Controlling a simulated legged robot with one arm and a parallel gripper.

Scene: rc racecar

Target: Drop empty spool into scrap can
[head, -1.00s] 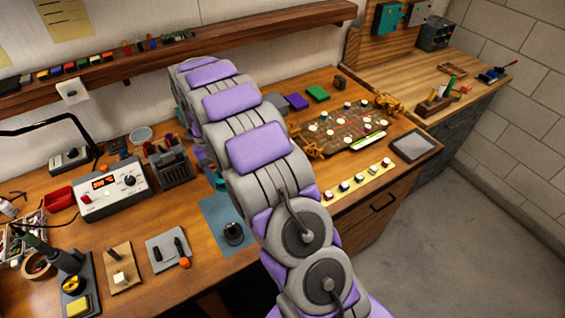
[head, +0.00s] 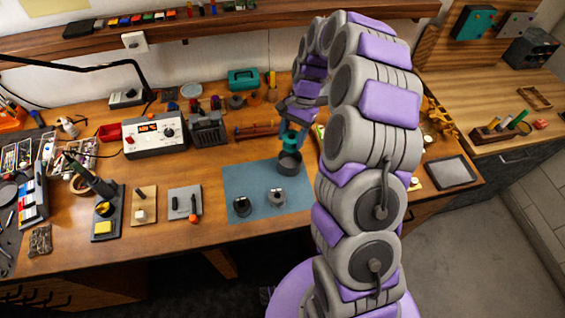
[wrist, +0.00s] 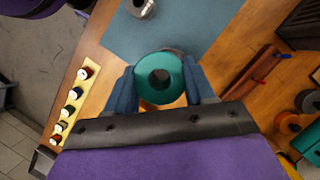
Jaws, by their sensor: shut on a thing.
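A teal spool (wrist: 160,77) with a round centre hole is held between the two blue fingers of my gripper (wrist: 161,82). No thread shows on it. In the head view the teal spool (head: 290,137) hangs just above a dark grey can (head: 289,165) on the blue-grey mat. The can's grey rim (wrist: 177,51) shows partly behind the spool in the wrist view; the spool hides most of it. I cannot tell whether the spool touches the can or is fully centred over it.
Two small dark parts (head: 242,206) (head: 277,196) stand on the mat (head: 235,180) left of the can. A rack (head: 257,131) lies behind it. A power supply (head: 155,137) stands further left. My arm hides much of the bench's right side.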

